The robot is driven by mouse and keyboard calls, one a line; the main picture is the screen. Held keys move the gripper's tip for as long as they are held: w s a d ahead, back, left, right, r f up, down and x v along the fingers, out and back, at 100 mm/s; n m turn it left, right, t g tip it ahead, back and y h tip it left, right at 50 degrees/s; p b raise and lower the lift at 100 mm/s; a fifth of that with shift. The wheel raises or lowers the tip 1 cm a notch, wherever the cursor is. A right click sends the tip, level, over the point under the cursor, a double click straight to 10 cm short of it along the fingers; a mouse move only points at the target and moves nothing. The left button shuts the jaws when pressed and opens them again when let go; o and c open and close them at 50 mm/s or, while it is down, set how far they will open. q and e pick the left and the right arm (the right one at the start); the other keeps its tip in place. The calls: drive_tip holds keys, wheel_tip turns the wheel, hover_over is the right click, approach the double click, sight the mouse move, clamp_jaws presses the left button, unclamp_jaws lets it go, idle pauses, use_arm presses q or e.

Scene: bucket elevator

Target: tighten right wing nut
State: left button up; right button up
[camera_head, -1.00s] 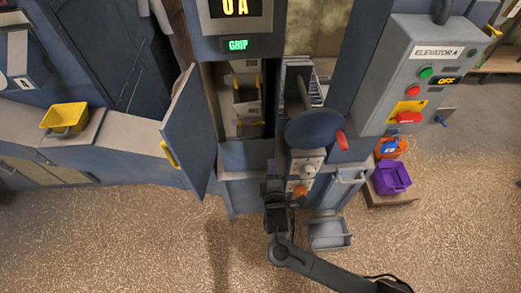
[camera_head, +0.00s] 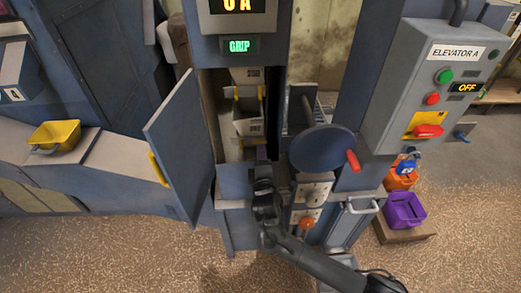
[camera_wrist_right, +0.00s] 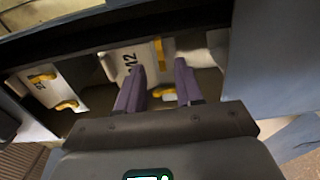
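My right gripper (camera_head: 262,152) points into the open elevator shaft in the head view. In the wrist view its two purple-grey fingers (camera_wrist_right: 159,68) are apart, with nothing held. A pale bucket marked 12 (camera_wrist_right: 118,62) lies ahead of them. A yellow fitting (camera_wrist_right: 160,50) shows just beyond and between the fingertips, and another yellow piece (camera_wrist_right: 164,91) shows lower between the fingers. More yellow pieces (camera_wrist_right: 67,104) are at left. I cannot tell for sure which is the right wing nut. My left gripper is not in view.
The open blue door (camera_head: 180,150) stands left of the shaft. A round blue wheel with a red handle (camera_head: 322,148) is at right. The control box (camera_head: 425,85) reads OFF; a display (camera_head: 240,45) reads GRIP. A yellow bin (camera_head: 54,135) and purple bin (camera_head: 404,210) stand aside.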

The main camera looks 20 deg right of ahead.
sight(260, 142)
drive_tip(key=b+x, duration=0.1)
drive_tip(key=x, duration=0.3)
drive_tip(key=shift+w, duration=0.15)
drive_tip(key=shift+c, duration=0.4)
clamp_jaws()
